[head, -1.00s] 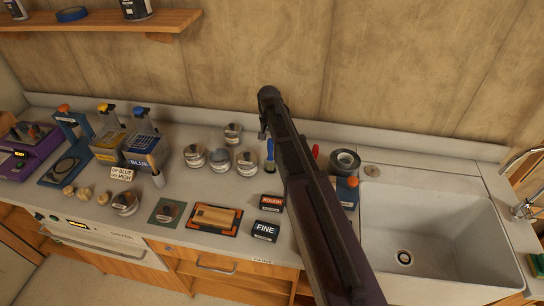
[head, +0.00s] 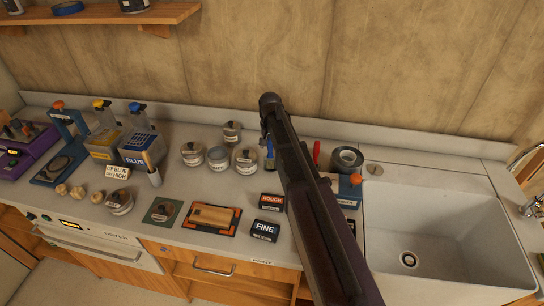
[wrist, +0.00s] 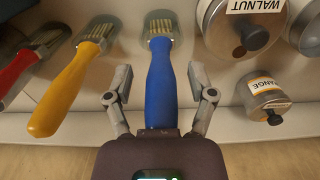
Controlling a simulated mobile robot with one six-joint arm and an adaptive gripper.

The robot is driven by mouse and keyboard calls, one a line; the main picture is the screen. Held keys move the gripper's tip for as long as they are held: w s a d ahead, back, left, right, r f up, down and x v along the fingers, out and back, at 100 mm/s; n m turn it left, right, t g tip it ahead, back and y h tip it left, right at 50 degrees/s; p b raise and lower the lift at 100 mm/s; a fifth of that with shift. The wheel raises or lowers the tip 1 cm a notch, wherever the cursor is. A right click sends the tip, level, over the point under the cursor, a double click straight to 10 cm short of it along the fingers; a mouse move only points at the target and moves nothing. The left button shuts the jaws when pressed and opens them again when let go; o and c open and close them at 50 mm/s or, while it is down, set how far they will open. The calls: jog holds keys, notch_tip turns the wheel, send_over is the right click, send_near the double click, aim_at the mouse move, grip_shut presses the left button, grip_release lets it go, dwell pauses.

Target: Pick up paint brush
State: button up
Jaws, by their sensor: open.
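A paint brush with a blue handle (wrist: 161,85) and pale bristles hangs or lies in the middle of the wrist view. My gripper (wrist: 160,92) is open, with one finger on each side of the blue handle and a gap on both sides. A brush with a yellow handle (wrist: 68,92) and one with a red handle (wrist: 16,72) are to the left. In the head view, the blue handle (head: 270,156) shows just left of my arm and the red handle (head: 316,152) just right. My arm hides the yellow one, and my gripper's fingers are not clear there.
A jar labelled WALNUT (wrist: 243,25) and a smaller jar (wrist: 265,96) stand right of the brush in the wrist view. In the head view, several jars (head: 218,158) are left of my arm. A tape roll (head: 347,159) and a sink (head: 440,225) are to the right.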

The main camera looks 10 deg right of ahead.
dwell(0.6)
grip_shut()
